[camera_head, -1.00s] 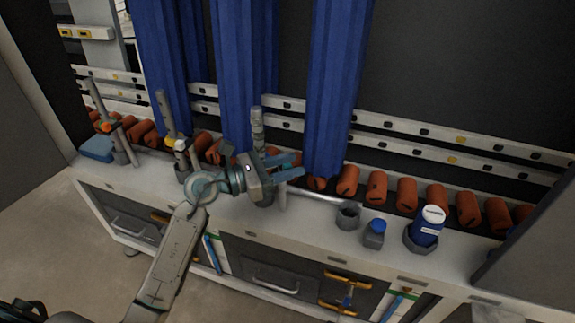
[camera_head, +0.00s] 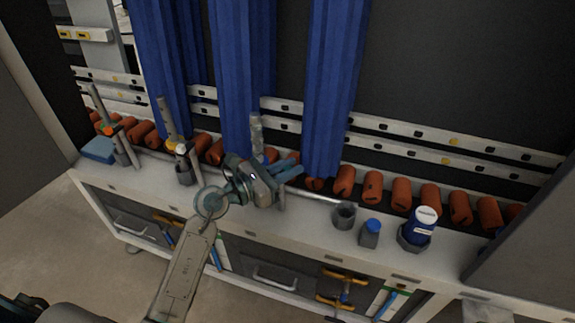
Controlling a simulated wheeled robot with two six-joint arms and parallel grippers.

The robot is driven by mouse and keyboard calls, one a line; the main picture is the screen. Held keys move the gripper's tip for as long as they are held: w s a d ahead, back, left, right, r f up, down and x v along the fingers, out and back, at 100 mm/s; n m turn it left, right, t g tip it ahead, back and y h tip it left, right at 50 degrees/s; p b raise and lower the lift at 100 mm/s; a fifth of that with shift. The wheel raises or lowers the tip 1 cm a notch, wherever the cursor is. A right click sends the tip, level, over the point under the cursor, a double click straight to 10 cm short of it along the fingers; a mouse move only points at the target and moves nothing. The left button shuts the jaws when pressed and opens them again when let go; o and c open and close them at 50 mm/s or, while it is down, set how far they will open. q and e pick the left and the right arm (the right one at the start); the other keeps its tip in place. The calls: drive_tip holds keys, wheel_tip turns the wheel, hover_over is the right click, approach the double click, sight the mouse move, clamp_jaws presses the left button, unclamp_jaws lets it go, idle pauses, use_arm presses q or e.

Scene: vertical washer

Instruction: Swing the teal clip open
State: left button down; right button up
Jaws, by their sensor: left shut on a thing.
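A grey post (camera_head: 257,130) stands on the white bench behind my left gripper. It is the third in a row of similar posts. My left gripper (camera_head: 290,167) is at this post, its bluish fingers pointing right and its body covering the post's middle. It is shut on the teal clip at the post. The clip is mostly hidden by the gripper and fingers, so its exact angle cannot be told. My right gripper is not in view.
Two more posts with an orange clip (camera_head: 109,130) and a yellow clip (camera_head: 172,146) stand left. Blue curtains (camera_head: 333,90) hang behind, above orange rollers (camera_head: 372,187). A grey cup (camera_head: 344,216), a small blue-capped bottle (camera_head: 370,233) and a blue-and-white bottle (camera_head: 421,224) stand right on the bench.

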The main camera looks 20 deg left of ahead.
use_arm(q)
drive_tip(key=c, duration=1.3)
unclamp_jaws()
drive_tip(key=shift+b+v, duration=0.55)
drive_tip(key=shift+v, duration=4.85)
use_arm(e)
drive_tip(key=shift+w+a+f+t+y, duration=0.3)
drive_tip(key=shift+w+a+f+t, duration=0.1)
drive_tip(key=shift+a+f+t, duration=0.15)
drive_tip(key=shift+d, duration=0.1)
